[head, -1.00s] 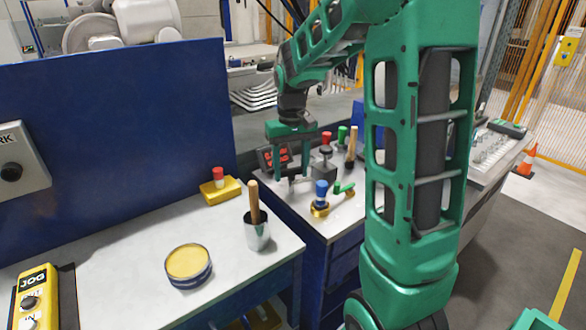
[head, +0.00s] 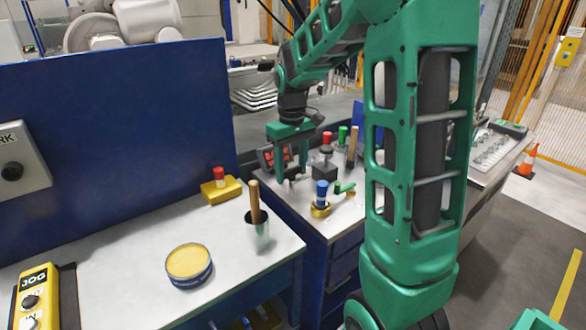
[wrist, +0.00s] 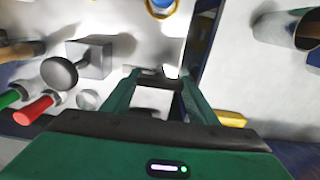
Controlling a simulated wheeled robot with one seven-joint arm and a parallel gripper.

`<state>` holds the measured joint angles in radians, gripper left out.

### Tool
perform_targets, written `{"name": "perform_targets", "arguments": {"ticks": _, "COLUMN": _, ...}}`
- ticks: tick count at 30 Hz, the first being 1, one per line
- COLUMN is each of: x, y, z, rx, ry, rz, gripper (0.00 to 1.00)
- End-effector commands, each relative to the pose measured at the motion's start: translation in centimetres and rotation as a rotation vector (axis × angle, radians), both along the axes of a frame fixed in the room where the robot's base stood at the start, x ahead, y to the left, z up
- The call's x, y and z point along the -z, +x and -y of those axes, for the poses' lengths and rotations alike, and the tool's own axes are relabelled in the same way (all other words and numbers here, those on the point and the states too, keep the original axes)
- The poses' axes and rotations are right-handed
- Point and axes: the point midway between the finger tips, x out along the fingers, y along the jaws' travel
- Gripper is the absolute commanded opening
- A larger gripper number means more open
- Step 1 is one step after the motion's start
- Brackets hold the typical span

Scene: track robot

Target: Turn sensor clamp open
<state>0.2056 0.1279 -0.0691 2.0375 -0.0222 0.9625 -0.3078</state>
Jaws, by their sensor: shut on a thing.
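My gripper (wrist: 158,82) points down at the bench, its fingers shut on a small grey bar (wrist: 153,74) between the tips. This bar looks like the handle of the sensor clamp, but the fingers and a shadow hide most of it. In the head view my gripper (head: 291,178) is low over the far bench, left of a grey block with a dark round knob (head: 325,172). The same block with its knob shows left of the fingers in the wrist view (wrist: 92,58), apart from them.
A blue-topped part on a yellow ring (head: 321,198), a green-handled valve (head: 344,188) and red and green knobs stand close by. A red-digit display (head: 267,158) is behind my gripper. The near bench holds a cup with a wooden handle (head: 257,232) and a yellow-topped tin (head: 188,264).

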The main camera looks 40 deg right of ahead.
Motion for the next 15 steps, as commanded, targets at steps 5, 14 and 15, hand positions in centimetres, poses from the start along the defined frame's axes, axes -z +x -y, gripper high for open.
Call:
{"name": "perform_targets", "arguments": {"ticks": 5, "x": 0.18, "y": -0.22, "z": -0.25, "rx": -0.005, "ry": 0.004, "rz": -0.008, "gripper": 0.67}}
{"name": "perform_targets", "arguments": {"ticks": 14, "x": 0.06, "y": -0.12, "z": -0.03, "rx": 0.000, "ry": 0.001, "rz": -0.004, "gripper": 0.72}}
{"name": "perform_targets", "arguments": {"ticks": 15, "x": -0.04, "y": -0.10, "z": -0.01, "rx": 0.000, "ry": 0.001, "rz": -0.003, "gripper": 0.72}}
